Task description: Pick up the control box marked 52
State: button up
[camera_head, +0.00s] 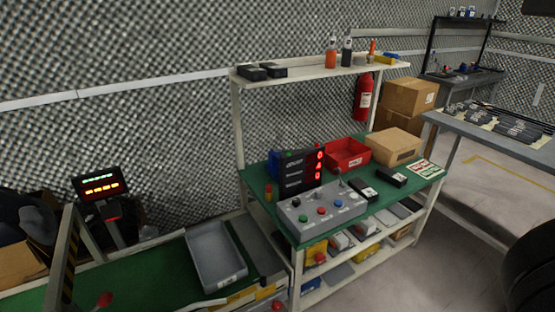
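A grey control box (322,212) with coloured buttons and a small joystick sits at the front of the green-topped workbench (262,192). Two small black boxes lie to its right, one nearer (362,190) and one farther right (392,177). Two more black boxes, one left (250,72) and one right (273,71), lie on the upper shelf. I cannot read a 52 on any of them. My gripper is not in view.
A black display with red lights (301,172) stands behind the control box. A red bin (348,153), a cardboard box (394,146) and a printed sheet (425,169) share the bench. A grey tray (215,258) lies at left. Open floor (420,262) is at right.

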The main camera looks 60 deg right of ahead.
aim_at(397, 179)
jog(key=z, duration=1.55)
